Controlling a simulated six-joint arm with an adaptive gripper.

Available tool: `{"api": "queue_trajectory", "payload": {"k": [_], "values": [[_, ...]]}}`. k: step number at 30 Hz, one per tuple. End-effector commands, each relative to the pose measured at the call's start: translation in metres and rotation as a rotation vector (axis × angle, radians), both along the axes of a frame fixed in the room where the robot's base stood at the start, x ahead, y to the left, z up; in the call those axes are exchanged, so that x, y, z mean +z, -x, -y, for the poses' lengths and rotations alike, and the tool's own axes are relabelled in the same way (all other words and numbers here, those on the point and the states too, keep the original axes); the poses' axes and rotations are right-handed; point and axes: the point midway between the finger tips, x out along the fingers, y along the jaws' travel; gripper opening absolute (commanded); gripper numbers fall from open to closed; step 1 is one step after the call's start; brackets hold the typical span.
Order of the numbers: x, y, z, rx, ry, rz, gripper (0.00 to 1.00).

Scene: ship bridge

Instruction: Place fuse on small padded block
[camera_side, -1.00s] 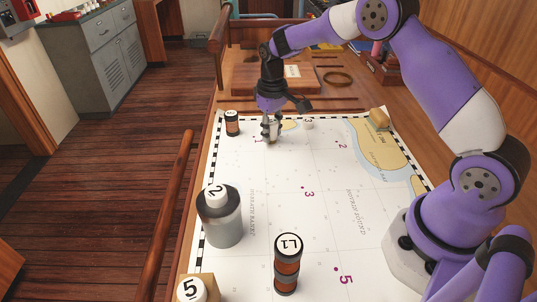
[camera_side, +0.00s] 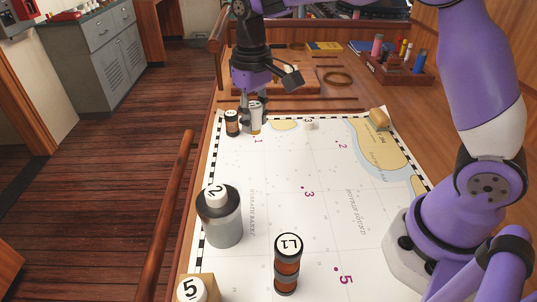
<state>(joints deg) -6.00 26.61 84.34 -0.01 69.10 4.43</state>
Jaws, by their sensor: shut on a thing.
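My gripper (camera_side: 254,104) is at the far left of the chart, fingers pointing down. It is shut on a small upright pale cylinder with a yellowish lower end, which looks like the fuse (camera_side: 256,126). The fuse is close beside a dark orange-banded cylinder (camera_side: 232,124); I cannot tell whether they touch, or whether its lower end rests on the chart. The small padded block is not clear to me. A small tan block (camera_side: 379,119) lies at the chart's far right corner. Another tan block (camera_side: 210,287) at the near left has a white piece marked 5 on it.
A large grey bottle marked 2 (camera_side: 221,222) stands at the left and a banded cylinder marked L1 (camera_side: 287,268) at the front. A small white piece marked 3 (camera_side: 311,124) lies near the back. The middle of the chart (camera_side: 285,170) is clear.

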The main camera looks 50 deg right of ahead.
Motion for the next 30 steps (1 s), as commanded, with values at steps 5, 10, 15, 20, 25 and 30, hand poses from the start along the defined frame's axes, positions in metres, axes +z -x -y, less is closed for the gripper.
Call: {"api": "queue_trajectory", "payload": {"k": [5,10,15,20,25,30], "values": [[0.011,0.002,0.029,-0.132,0.0,0.002,0.0],[0.024,0.013,0.108,-0.424,0.0,0.003,0.0],[0.038,0.044,0.186,-0.733,0.001,0.004,0.0],[0.046,0.072,0.229,-0.931,0.001,0.003,0.0],[0.044,0.088,0.253,-1.011,0.001,0.001,0.0],[0.021,0.104,0.289,-1.019,0.0,-0.001,0.0]]}}
